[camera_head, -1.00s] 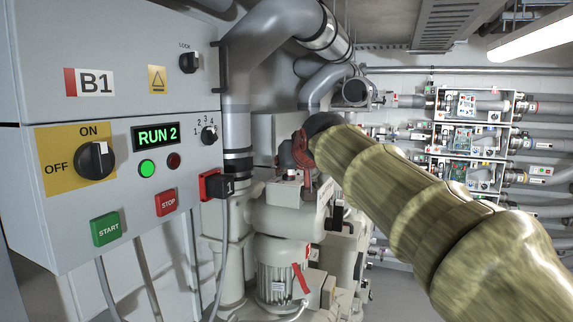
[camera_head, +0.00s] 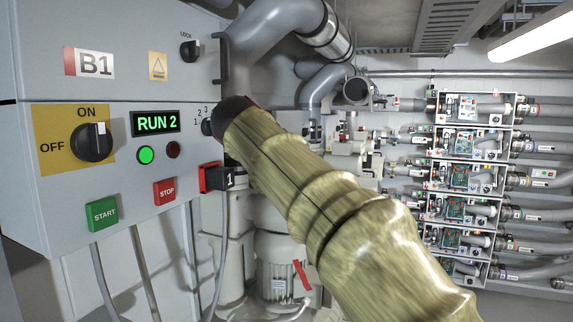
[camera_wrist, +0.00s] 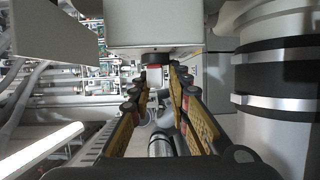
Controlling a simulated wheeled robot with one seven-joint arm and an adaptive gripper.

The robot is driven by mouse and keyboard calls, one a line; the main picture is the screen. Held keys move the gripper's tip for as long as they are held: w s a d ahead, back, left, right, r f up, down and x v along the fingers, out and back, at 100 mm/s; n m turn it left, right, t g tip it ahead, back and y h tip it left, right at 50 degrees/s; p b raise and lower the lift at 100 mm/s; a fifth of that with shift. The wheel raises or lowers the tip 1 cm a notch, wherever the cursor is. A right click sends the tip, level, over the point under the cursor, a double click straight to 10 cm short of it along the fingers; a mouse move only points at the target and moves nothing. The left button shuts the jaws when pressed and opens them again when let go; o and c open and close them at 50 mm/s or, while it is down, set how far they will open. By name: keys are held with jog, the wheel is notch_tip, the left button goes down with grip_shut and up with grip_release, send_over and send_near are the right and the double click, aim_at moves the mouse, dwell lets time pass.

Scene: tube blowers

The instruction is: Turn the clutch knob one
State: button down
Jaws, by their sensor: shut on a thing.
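In the wrist view my gripper (camera_wrist: 154,78) has its two padded fingers on either side of a small red part (camera_wrist: 153,62) below a pale block. It is shut on this part, though the contact is small and hard to see. I cannot tell whether the red part is the clutch knob. On the B1 panel (camera_head: 110,215), a small dark selector knob (camera_head: 207,128) marked 1, 2, 3 shows beside the dark end of my visible arm.
A large grey pipe with a black band (camera_wrist: 290,75) stands close at the right of the wrist view. The panel has an ON/OFF knob (camera_head: 92,142), a START button (camera_head: 102,213) and a STOP button (camera_head: 164,192). Racks with tubes (camera_head: 465,180) line the back wall.

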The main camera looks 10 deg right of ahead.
jog(key=shift+d+f+m+g, duration=0.1)
jog(key=shift+f+m+g, duration=0.2)
dwell(0.4)
jog(key=c, duration=2.1)
grip_release()
jog(key=shift+o, duration=1.3)
jog(key=shift+s+d+r, duration=0.1)
jog(key=shift+s+d, duration=0.05)
jog(key=shift+d, duration=0.05)
jog(key=shift+a+r, duration=0.1)
jog(key=shift+a, duration=0.05)
jog(key=shift+s+a+r, duration=0.25)
jog(key=shift+s+a, duration=0.1)
jog(key=shift+s, duration=0.05)
jog(key=v, duration=1)
jog(key=shift+s+a, duration=0.3)
jog(key=shift+a, duration=0.05)
jog(key=shift+f, duration=0.1)
